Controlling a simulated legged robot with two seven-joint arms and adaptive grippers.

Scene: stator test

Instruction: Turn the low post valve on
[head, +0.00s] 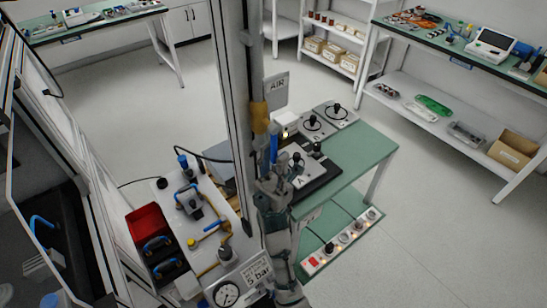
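A grey upright post (238,100) stands in the middle of the head view, with a pipe and a brass-coloured fitting (260,112) on it. A blue handle (273,148), apparently the valve lever, stands about upright below the fitting. My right arm comes up from the bottom. My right gripper (271,186) is just below the blue handle, close to the post. I cannot tell whether it touches the handle or how far its fingers are apart. The gripper hides what lies behind it on the post. My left gripper is not in view.
An AIR sign (276,90) is by the post. Right of it is a green bench (358,160) with test units, above a lit power strip (343,243). Left are a white fixture table (183,214), red bin (147,224) and pressure gauge (227,294). Floor at right is clear.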

